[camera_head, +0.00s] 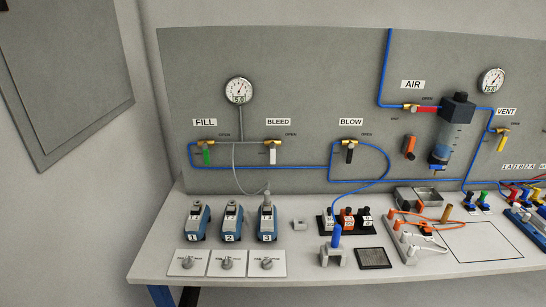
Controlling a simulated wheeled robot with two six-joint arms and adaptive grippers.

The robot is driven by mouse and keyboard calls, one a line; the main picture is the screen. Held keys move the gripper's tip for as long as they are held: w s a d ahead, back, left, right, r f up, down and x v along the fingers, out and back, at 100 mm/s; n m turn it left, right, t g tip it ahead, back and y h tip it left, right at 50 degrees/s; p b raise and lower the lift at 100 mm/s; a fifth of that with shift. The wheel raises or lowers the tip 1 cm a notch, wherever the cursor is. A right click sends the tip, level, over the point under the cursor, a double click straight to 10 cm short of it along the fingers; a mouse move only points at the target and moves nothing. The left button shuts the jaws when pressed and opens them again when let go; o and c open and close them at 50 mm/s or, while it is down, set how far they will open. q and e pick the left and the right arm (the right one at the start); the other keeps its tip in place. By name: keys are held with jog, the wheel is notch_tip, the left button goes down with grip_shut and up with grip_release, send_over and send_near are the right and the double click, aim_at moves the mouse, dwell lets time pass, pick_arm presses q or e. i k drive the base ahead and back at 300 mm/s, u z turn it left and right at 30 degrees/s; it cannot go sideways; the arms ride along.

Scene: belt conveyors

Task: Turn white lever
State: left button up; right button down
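The white lever (272,156) hangs straight down from a brass valve (272,143) under the BLEED label (278,122) on the grey panel. OPEN is printed at the valve's upper right; smaller print at its left is hard to read. Neither of my grippers is in view, and nothing touches the lever. A green lever (207,155) hangs from the FILL valve to its left. A black lever (349,154) hangs from the BLOW valve to its right.
A grey hose (236,172) curves below the white lever. Blue tubing (300,167) runs along the panel. The bench (160,240) holds several numbered blue devices (230,222), knobs and connectors. A pressure gauge (239,90) sits above. Space in front of the lever is clear.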

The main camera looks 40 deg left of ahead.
aim_at(272, 146)
jog(key=z, duration=0.55)
jog(key=i, duration=0.95)
jog(key=u, duration=1.15)
